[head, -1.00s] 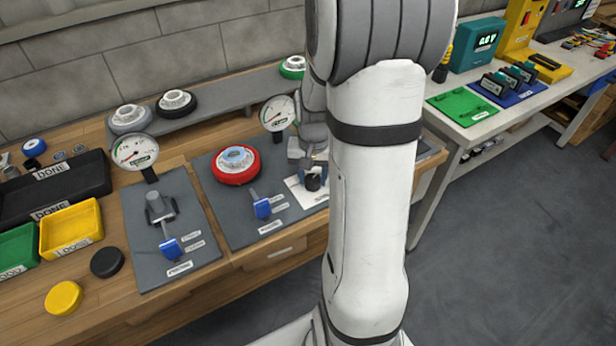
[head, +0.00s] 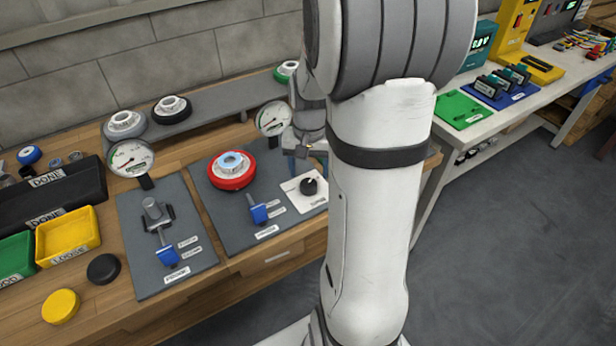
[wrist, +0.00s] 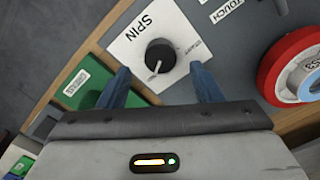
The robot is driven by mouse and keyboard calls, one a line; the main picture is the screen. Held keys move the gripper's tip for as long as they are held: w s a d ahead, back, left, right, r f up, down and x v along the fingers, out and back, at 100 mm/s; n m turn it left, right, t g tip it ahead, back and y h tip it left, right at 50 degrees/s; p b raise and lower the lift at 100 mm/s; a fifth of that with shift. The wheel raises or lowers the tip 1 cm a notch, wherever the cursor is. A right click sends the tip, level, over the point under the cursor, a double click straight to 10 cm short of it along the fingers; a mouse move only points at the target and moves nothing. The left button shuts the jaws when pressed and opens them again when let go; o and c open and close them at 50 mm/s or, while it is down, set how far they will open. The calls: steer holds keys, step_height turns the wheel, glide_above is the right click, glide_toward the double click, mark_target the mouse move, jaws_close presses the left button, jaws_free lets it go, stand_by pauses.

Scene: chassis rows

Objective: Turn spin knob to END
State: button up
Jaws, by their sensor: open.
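The black spin knob (wrist: 160,57) sits on a white plate (wrist: 125,45) marked SPIN in the wrist view. A white pointer line on the knob points toward my gripper's side, slightly left. Small print at the plate's right is too small to read. My gripper (wrist: 162,80) is open, its two blue fingers spread left and right, with the knob beyond the gap and nothing held. In the head view the knob (head: 309,187) is in clear sight at the fixture's right, and my gripper (head: 303,158) is behind it, partly hidden by my arm.
A red wheel-like part (head: 231,170) is on the grey fixture left of the knob, with a blue-handled lever (head: 258,213) in front. A round gauge (head: 273,118) stands behind. In the wrist view a green labelled block (wrist: 95,82) lies near the left finger.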

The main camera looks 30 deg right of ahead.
mark_target(309, 183)
steer(key=shift+r, duration=1.7)
